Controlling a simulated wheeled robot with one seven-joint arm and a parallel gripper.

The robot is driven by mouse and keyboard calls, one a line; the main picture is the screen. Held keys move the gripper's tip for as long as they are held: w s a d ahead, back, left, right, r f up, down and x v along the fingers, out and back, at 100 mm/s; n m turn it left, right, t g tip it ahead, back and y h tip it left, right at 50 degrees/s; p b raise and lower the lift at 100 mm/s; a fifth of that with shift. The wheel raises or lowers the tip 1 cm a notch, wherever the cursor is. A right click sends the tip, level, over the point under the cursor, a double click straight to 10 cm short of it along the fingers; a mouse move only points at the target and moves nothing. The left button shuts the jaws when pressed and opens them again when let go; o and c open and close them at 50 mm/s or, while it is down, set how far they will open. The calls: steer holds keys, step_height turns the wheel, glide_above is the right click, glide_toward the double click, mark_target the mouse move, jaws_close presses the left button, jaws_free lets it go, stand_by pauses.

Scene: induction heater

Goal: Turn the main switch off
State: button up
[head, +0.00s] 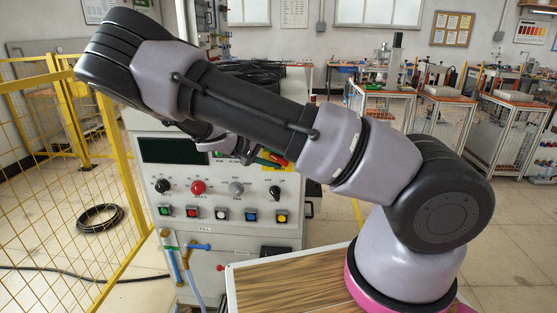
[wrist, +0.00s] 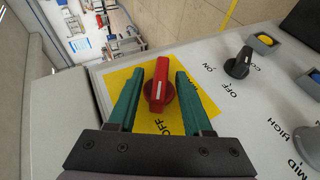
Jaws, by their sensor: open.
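The main switch (wrist: 160,88) is a red rotary knob with a white mark on a yellow plate (wrist: 200,97). In the wrist view, my gripper (wrist: 159,74) is open, with one green finger on each side of the knob. Small gaps show between the fingers and the knob, so it does not look clamped. Black lettering on the plate includes OFF, just below the knob. In the head view the yellow plate (head: 288,166) is at the panel's upper right, and my arm hides most of the switch.
The grey control panel (head: 225,188) carries a black ON/OFF knob (wrist: 239,63), another red knob (head: 198,187) and several coloured push buttons below. A yellow mesh fence (head: 60,180) stands at left. A wood-topped surface (head: 290,283) is in front.

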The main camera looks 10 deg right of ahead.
steer(key=v, duration=1)
steer(key=shift+a, duration=0.2)
steer(key=shift+d+r, duration=0.1)
steer(key=shift+r, duration=0.05)
